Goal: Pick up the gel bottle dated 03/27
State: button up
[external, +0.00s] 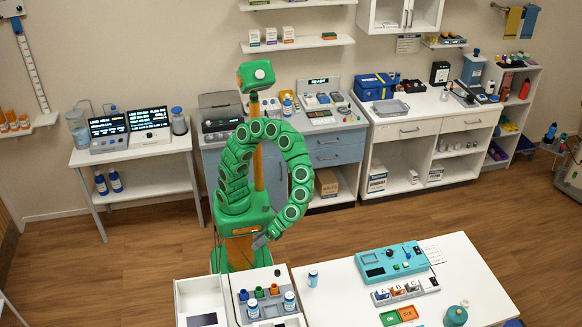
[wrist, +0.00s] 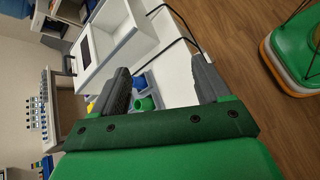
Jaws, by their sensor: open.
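My gripper (external: 261,242) hangs near the back edge of the white workbench, above and behind the tray (external: 240,312). In the wrist view my gripper (wrist: 163,82) has its two grey fingers wide apart, with nothing held. Small white bottles with blue labels stand on the bench: one at the tray's left front (external: 253,309), one at its right (external: 289,301), and one alone on the tabletop (external: 313,278). Their dates are too small to read, so I cannot tell which is dated 03/27. A green item (wrist: 146,103) shows between the fingers, partly hidden.
Small coloured containers (external: 259,292) sit in the tray. A white open-topped box (external: 194,290) adjoins it on the left. The tabletop between is mostly clear.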

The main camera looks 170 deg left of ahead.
jog(key=w+a+f+n+t+h, duration=0.2)
jog(key=w+a+n+t, duration=0.1)
jog(key=w+a+n, duration=0.2)
jog(key=n+t+y, duration=0.2)
jog(key=n+t, duration=0.4)
jog(key=n, duration=0.3)
send_over(313, 279)
jog(key=s, duration=0.4)
notch_tip(313, 279, down, 10)
jog(key=shift+r, duration=0.1)
jog(key=s+a+f, duration=0.1)
jog(key=f, duration=0.1)
jog(key=s+a+f+n+y, duration=0.1)
jog(key=a+f, duration=0.1)
jog(key=s+a+f+n+y, duration=0.1)
jog(key=a+f, duration=0.1)
jog(key=shift+s+f, duration=0.3)
jog(key=shift+f, duration=0.3)
jog(key=shift+w+d+f+y, duration=0.3)
jog(key=shift+w+d, duration=0.1)
jog(key=shift+w, duration=0.05)
jog(key=shift+r+x, duration=0.15)
jog(key=shift+x, duration=1.45)
jog(key=shift+r+x, duration=0.15)
jog(key=shift+x, duration=1.4)
jog(key=shift+w, duration=0.15)
